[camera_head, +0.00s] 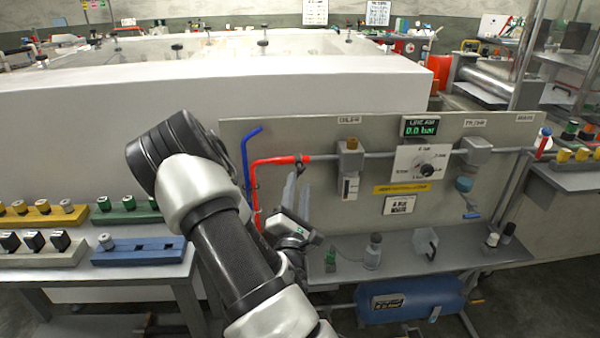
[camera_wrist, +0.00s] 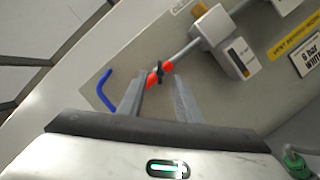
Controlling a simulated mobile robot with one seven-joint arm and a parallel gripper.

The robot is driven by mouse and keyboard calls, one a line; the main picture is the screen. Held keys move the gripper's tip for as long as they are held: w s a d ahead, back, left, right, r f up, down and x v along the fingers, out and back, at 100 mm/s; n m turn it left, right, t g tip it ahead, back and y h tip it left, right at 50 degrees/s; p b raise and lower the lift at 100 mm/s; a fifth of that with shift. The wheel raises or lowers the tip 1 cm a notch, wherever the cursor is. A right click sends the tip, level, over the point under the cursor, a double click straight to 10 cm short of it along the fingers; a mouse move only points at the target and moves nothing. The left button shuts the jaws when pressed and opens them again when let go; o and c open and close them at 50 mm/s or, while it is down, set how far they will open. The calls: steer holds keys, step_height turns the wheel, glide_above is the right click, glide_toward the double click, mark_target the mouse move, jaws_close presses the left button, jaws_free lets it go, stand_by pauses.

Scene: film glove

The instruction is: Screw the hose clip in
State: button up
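A red hose (camera_head: 276,160) runs along the grey panel and bends downward; its right end meets a grey pipe. In the wrist view the red hose (camera_wrist: 152,80) shows beyond my fingertips, with a small dark hose clip (camera_wrist: 158,71) around it near the pipe end. How tight the clip is cannot be told. My gripper (camera_head: 296,190) is in front of the panel, below the hose. In the wrist view my gripper (camera_wrist: 160,88) is open, its two fingers apart, with the clip seen between and beyond them. No contact is visible. My arm hides part of the hose's lower run.
A blue hose (camera_head: 246,155) stands left of the red one. A shelf (camera_head: 400,250) with small items juts out below. A coloured-block bench (camera_head: 140,262) is left.

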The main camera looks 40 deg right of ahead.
mark_target(300, 173)
steer(key=x, duration=0.6)
steer(key=shift+w, duration=0.15)
steer(key=shift+c, duration=0.3)
jaws_close()
